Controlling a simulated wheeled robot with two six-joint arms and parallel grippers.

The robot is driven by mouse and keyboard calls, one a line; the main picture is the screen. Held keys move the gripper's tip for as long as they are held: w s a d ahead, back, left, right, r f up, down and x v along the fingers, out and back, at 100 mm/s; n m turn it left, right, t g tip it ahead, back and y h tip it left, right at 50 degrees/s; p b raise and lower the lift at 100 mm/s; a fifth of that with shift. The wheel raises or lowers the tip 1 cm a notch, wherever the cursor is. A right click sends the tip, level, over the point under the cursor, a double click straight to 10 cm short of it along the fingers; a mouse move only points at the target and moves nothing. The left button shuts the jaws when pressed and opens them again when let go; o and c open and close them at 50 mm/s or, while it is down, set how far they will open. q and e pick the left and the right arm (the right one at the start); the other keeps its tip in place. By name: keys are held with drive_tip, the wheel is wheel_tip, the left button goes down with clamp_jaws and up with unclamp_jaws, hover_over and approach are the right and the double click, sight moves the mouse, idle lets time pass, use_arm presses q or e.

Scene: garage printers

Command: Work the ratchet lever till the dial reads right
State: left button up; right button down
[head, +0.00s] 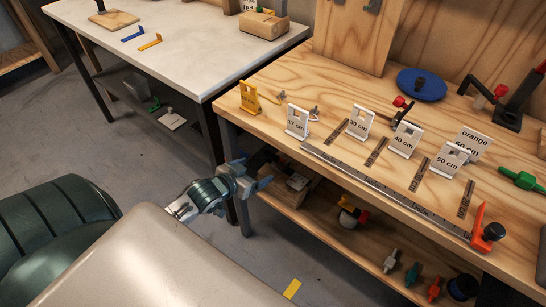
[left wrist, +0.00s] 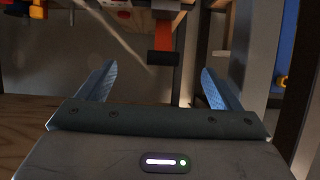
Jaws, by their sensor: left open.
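No dial with a reading that I can make out shows in the head view. A black device with a red-tipped lever (head: 482,99) stands at the back right of the wooden bench; I cannot tell whether it is the ratchet lever. An orange upright slider with a black knob (head: 484,233) sits at the right end of a long metal ruler (head: 385,190). My left gripper (head: 257,178) is open and empty, beside the bench's left end and below its top. Its spread fingers show in the left wrist view (left wrist: 158,80). My right gripper is out of view.
Stands labelled 17 cm (head: 297,121), 30 cm (head: 360,122), 40 cm (head: 404,139) and 50 cm (head: 452,158) line the wooden bench (head: 330,185). A lower shelf (head: 345,232) holds loose parts. A white table (head: 190,55) stands left. Grey floor lies between.

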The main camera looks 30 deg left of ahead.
sight(273, 157)
use_arm(q)
drive_tip(key=shift+t, duration=0.3)
drive_tip(key=x, duration=0.3)
drive_tip(key=b+x, duration=0.1)
drive_tip(key=x, duration=0.2)
drive_tip(key=b+x, duration=0.1)
drive_tip(key=x, duration=0.3)
drive_tip(key=shift+w+a+r, duration=0.15)
drive_tip(key=shift+a+r, duration=0.1)
drive_tip(key=shift+a, duration=0.1)
drive_tip(key=shift+w+f+b, duration=0.2)
drive_tip(key=shift+w+b, duration=0.15)
drive_tip(key=shift+w, duration=0.3)
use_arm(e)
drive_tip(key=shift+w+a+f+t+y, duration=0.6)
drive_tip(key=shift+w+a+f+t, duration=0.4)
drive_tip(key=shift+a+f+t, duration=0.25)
use_arm(q)
drive_tip(key=shift+c, duration=0.5)
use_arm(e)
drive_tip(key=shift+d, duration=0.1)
use_arm(q)
drive_tip(key=c, duration=1.2)
drive_tip(key=shift+c, duration=0.2)
